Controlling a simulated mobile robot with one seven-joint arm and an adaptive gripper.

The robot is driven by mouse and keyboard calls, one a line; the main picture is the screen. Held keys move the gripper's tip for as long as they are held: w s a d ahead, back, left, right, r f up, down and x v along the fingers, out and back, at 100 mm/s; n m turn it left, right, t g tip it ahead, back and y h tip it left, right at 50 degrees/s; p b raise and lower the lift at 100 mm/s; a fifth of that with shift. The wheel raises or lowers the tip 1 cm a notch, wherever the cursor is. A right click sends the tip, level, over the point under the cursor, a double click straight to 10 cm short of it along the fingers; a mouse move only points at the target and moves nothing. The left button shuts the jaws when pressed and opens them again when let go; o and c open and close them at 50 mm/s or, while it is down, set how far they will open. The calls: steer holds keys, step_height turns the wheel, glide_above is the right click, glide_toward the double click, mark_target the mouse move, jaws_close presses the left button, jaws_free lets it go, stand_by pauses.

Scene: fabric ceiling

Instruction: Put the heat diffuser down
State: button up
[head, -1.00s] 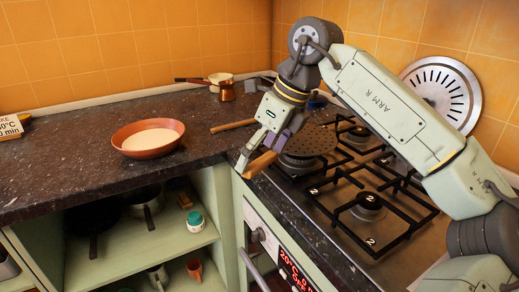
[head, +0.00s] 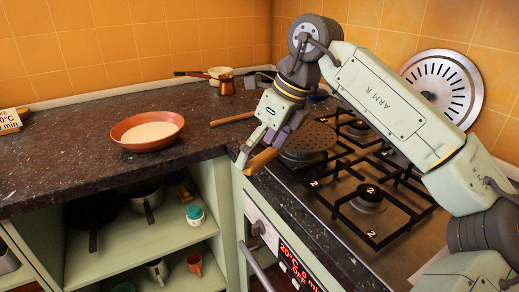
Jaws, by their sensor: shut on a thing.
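The heat diffuser (head: 308,138) is a dark, round perforated plate with a wooden handle (head: 261,161). It is over the left-hand burner area of the stove, with its plate about level. I cannot tell whether it touches the grate or hangs just above it. My gripper (head: 262,152) points down and is shut on the handle, close to the counter's front edge. The gripper and wrist hide part of the handle and the plate's near left side.
The gas stove (head: 345,232) has black grates, with a bare front burner (head: 369,200). A slotted metal disc (head: 441,92) leans on the wall. Open counter lies around the bowl.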

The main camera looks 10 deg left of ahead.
steer(key=o, duration=1.1)
steer(key=shift+r, duration=0.1)
steer(key=v, duration=1.2)
